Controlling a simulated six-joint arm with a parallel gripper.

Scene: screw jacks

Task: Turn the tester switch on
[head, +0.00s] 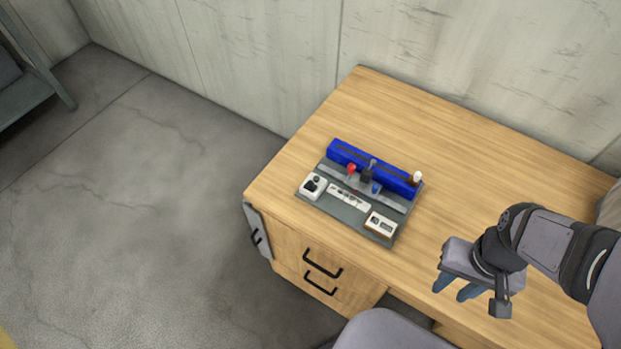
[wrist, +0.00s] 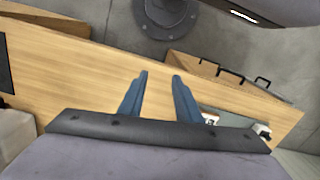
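The tester (head: 345,212) is a grey plate near the desk's left end. A long blue block (head: 345,157) runs along its back, with red, black, blue and white knobs or levers around it. A white unit with black parts (head: 313,186), a white strip (head: 348,198) and a white-and-brown box (head: 381,225) sit along its front. I cannot tell which part is the switch or its position. My gripper (head: 450,293) is empty, right of the tester and apart from it. Its two blue fingers stand apart in the wrist view (wrist: 160,75), where my gripper body partly hides the tester.
The wooden desk (head: 450,150) is clear behind and right of the tester. Drawers with black handles (head: 322,264) are in its front. A grey rounded seat (head: 390,332) stands before it. A concrete wall (head: 480,60) is behind. A grey item (head: 610,207) is at the right edge.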

